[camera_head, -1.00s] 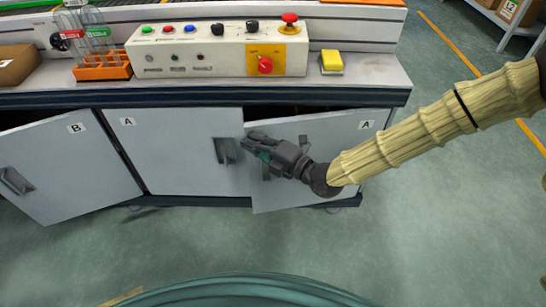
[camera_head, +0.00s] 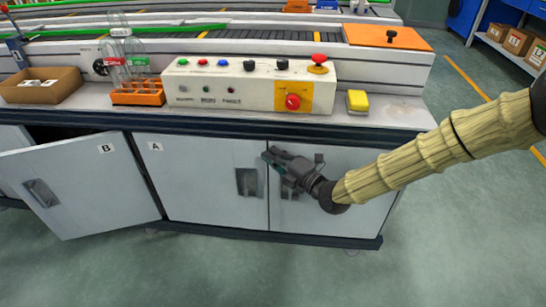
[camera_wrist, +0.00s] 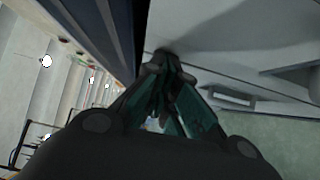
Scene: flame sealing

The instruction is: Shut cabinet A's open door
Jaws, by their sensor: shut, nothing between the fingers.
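Cabinet A has two grey doors below the worktop. Its left door (camera_head: 200,180), labelled A, is closed flat. Its right door (camera_head: 365,210) now sits level with the left one, with only a thin seam between them, so it looks shut. My gripper (camera_head: 270,157) is shut and empty, in front of the right door near its upper left edge and handle. In the wrist view, the fingertips (camera_wrist: 165,68) are close to or against a grey door panel (camera_wrist: 205,30); I cannot tell if they touch. My arm hides part of the right door, including its label.
Cabinet B's door (camera_head: 75,190) stands open at the left, jutting outward. The floor in front is clear.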

